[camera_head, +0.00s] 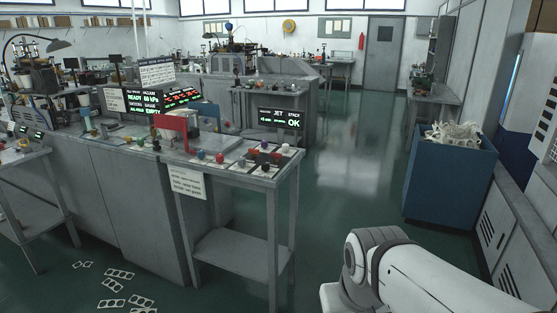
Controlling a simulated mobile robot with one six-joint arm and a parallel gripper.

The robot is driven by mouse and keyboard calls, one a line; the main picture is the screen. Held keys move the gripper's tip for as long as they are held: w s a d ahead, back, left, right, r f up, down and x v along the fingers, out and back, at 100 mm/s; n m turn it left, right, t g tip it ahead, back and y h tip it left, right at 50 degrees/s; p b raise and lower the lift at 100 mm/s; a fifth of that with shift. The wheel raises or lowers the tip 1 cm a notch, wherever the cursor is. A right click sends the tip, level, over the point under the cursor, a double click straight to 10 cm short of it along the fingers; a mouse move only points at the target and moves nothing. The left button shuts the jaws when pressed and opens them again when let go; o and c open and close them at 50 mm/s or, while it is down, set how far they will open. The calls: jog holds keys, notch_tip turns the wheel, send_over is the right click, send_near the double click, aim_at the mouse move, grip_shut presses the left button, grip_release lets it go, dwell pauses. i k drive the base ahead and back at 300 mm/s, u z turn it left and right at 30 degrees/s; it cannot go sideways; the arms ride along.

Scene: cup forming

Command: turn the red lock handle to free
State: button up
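A red upright part (171,123) stands on the grey bench at centre left, beside a metal block. A small red knob (220,158) sits on the front worktop to its right. Both are small in the head view, and I cannot tell which, if either, is the lock handle or how it is turned. A white link of my arm fills the lower right, well apart from the bench. My gripper is out of the picture.
The grey bench (140,190) carries several coloured knobs and lit displays, including a "JET STACK OK" sign (279,118). A blue bin (448,185) holding pale scrap stands at right. Green floor (335,190) is clear between them. Flat cut-out strips (112,285) lie at lower left.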

aim_at(276, 155)
jog(key=z, duration=0.15)
jog(key=k, duration=0.3)
jog(key=u, duration=0.25)
jog(key=i, duration=0.8)
jog(key=z, duration=0.1)
jog(key=k, duration=0.6)
jog(key=z, duration=0.25)
jog(key=i, duration=1.7)
jog(key=u, duration=0.5)
